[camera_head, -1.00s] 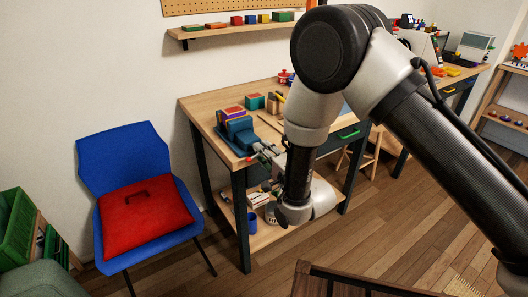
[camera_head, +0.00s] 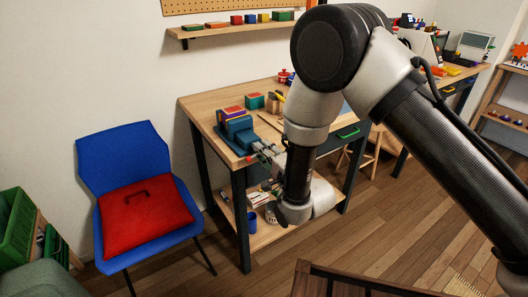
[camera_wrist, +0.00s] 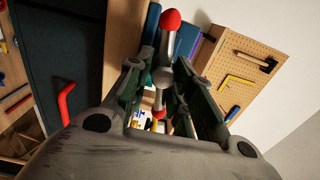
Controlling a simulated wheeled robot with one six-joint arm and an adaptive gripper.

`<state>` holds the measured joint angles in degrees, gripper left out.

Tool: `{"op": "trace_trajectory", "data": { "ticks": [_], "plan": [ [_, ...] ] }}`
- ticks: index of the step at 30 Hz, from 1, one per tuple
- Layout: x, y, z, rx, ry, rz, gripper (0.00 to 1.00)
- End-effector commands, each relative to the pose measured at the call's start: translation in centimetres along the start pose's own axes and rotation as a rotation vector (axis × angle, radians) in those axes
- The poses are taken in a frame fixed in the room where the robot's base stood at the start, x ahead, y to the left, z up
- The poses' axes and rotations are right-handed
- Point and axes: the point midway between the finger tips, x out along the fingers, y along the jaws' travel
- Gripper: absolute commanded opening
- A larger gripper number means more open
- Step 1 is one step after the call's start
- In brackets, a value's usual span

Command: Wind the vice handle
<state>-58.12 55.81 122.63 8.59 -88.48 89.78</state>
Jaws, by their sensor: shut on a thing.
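The blue-teal vice (camera_head: 238,130) sits at the front left corner of the wooden workbench. Its handle (camera_wrist: 162,75) is a grey bar with red end knobs, and the larger-looking knob (camera_wrist: 170,19) is at the top of the wrist view. The other red knob (camera_wrist: 159,113) shows lower, between the fingers. My gripper (camera_wrist: 160,85) is shut on the handle near its middle, with one finger on each side. In the head view my gripper (camera_head: 268,154) is small at the vice's front, partly hidden by my arm.
The workbench (camera_head: 200,107) also holds blocks and a small green box (camera_head: 254,101). A blue chair (camera_head: 118,150) with a red cushion stands to the left. A dark red drawer handle (camera_wrist: 66,104) shows in the wrist view.

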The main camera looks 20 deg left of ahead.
Motion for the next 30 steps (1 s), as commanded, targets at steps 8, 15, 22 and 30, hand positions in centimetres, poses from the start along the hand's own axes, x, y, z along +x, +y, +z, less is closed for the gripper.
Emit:
{"op": "trace_trajectory", "data": {
  "ticks": [8,15,22,30],
  "plan": [
    [-0.1,0.1,-0.1,0.000,0.002,0.004,0.32],
    [-0.1,0.1,-0.1,0.000,0.003,0.004,0.33],
    [-0.9,0.2,-0.1,0.000,0.002,0.007,0.33],
    [-3.1,0.3,-0.1,-0.001,0.002,0.009,0.33]
  ]
}}
